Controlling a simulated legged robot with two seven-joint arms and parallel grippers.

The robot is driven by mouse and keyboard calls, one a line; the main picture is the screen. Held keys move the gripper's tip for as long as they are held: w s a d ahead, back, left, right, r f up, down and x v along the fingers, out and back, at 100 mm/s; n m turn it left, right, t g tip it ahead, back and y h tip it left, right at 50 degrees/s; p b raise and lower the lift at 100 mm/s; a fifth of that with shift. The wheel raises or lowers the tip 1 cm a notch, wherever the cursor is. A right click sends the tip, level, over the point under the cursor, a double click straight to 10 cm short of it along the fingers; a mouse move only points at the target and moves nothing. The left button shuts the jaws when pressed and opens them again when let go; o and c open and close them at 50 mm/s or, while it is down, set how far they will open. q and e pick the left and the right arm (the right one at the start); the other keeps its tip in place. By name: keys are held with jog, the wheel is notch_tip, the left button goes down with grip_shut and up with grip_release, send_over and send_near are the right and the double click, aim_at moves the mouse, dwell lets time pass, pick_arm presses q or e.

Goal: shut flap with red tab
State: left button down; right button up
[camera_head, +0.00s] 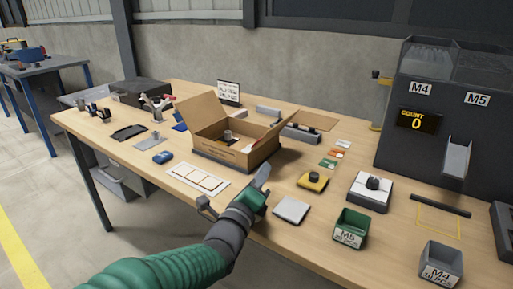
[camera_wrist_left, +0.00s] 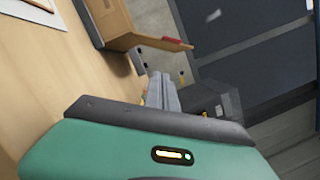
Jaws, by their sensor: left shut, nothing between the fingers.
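An open cardboard box (camera_head: 230,155) stands in the middle of the workbench. Its left flap (camera_head: 199,113) stands up and its right flap (camera_head: 314,120) is folded outward. A small grey part shows inside. In the left wrist view, part of the cardboard box (camera_wrist_left: 105,22) shows at the top, and a red tab (camera_wrist_left: 173,40) sits on a flap edge.
A white card (camera_head: 198,181) lies front left of the box. A grey pad (camera_head: 291,210), a yellow block (camera_head: 312,181) and a green M5 bin (camera_head: 350,228) lie to the right. A dark feeder (camera_head: 440,110) stands at the right.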

pick_arm(q)
jog(key=w, duration=0.1)
jog(key=w+r+p, duration=0.1)
jog(key=w+p, duration=0.1)
jog(key=shift+w+d+r, duration=0.1)
jog(key=shift+d+r, duration=0.3)
jog(key=a+p, duration=0.1)
jog(key=w+a+r, duration=0.1)
jog(key=shift+a+p, duration=0.35)
jog(key=shift+p, duration=0.05)
jog(key=shift+d, duration=0.1)
jog(key=shift+w, duration=0.1)
